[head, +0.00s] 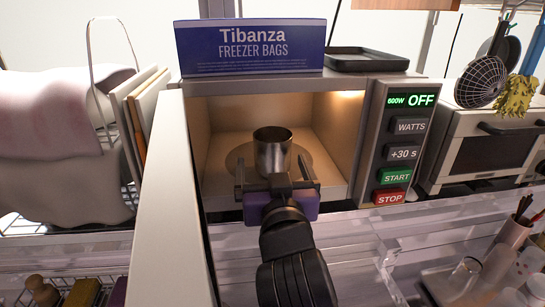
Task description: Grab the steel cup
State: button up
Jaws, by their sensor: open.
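The steel cup (272,151) stands upright inside the open microwave (330,187), on a round plate (239,160). Its dark open rim faces up. My gripper (277,178) is at the microwave's opening, pointing inward. Its fingers are spread to the left and right in front of the cup's lower part. The gripper body hides the cup's base, so I cannot tell whether the fingers touch the cup.
The microwave door (170,210) stands open on the left, close to my arm. A freezer bag box (250,47) and a black tray (366,60) sit on top. The control panel (403,145) is on the right. A clear shelf (340,250) lies below.

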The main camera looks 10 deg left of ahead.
jog(key=x, duration=0.2)
jog(key=b+x, duration=0.1)
jog(key=x, duration=0.3)
jog(key=shift+d+r, duration=0.1)
jog(key=shift+d, duration=0.2)
jog(key=shift+c, duration=0.3)
jog(key=c, duration=1.6)
jog(key=shift+o, duration=0.2)
jog(key=shift+r, duration=0.1)
